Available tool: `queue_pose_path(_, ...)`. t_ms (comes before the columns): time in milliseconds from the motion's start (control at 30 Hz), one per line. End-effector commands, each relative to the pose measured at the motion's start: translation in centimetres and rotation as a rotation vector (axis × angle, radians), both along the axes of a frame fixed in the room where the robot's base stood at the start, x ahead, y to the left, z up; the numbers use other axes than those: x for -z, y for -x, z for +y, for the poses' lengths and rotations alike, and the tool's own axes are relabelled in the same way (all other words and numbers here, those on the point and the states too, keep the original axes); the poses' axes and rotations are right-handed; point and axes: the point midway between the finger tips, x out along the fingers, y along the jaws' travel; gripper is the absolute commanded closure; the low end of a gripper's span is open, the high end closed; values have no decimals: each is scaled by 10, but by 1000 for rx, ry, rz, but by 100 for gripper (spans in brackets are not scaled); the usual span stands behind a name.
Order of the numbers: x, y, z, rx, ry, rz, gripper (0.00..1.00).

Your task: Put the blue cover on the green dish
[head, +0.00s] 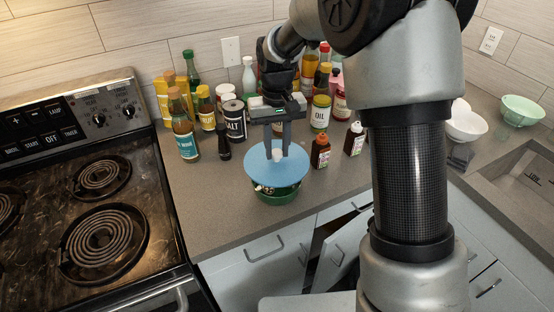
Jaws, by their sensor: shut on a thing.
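The blue cover (258,169) is a flat light-blue disc with a small white knob on top. It is over the green dish (270,212), near the counter's front edge. My gripper (277,155) is above the cover, pointing down, and is shut on its knob. The cover hides most of the dish; only the dish's front wall and some of its contents show below the cover's front edge. I cannot tell whether the cover touches the dish's rim.
Several bottles and jars, including a salt can (234,121) and an oil jar (320,114), crowd the counter behind. Small bottles (320,152) stand to the right. The coil stove (95,190) is left. Bowls (466,122) and a sink (520,180) are right. A cabinet door (338,252) stands ajar.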

Motion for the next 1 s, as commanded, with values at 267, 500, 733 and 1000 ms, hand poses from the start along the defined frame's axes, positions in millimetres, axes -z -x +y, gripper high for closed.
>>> queue_pose_path(267,31,1,0,0,2,4,100)
queue_pose_path(500,40,0,0,0,1,-2,100)
queue_pose_path(733,46,0,0,0,0,-1,100)
queue_pose_path(1000,53,0,0,0,0,-1,100)
